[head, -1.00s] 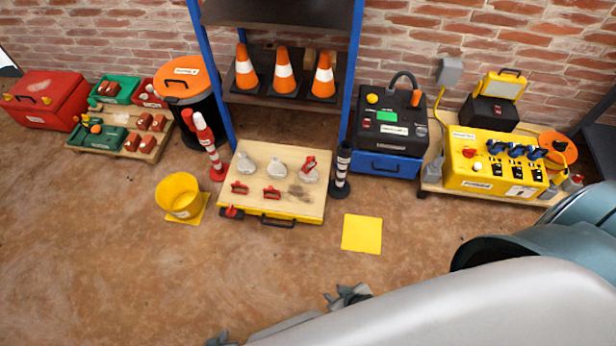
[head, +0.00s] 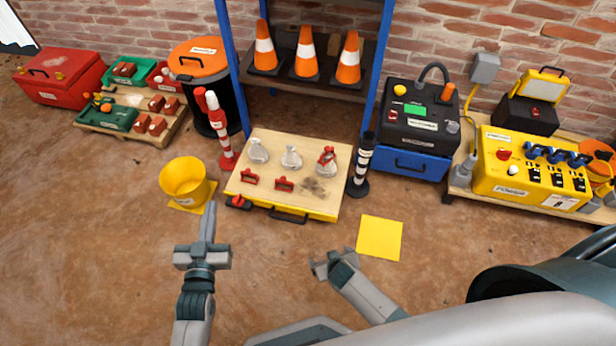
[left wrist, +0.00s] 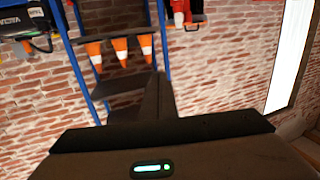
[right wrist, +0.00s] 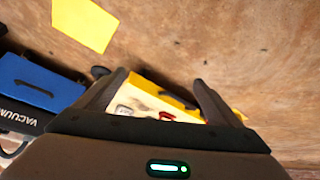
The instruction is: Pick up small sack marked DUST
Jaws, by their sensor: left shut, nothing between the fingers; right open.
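Three small pale grey sacks stand in a row on a wooden-topped board with a yellow edge (head: 310,198): a left one (head: 257,151), a middle one (head: 291,157) and a right one (head: 326,168) with red on its top. Their markings are too small to read, so I cannot tell which says DUST. My left gripper (head: 208,222) is shut and empty, in front of the board's left side; its closed fingers show in the left wrist view (left wrist: 158,85). My right gripper (head: 333,262) is open and empty, in front of the board; its spread fingers frame part of the board in the right wrist view (right wrist: 160,85).
Red clamps (head: 249,177) and a dark smudge lie on the board. A yellow floor square (head: 380,238) lies right. The front floor is clear.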

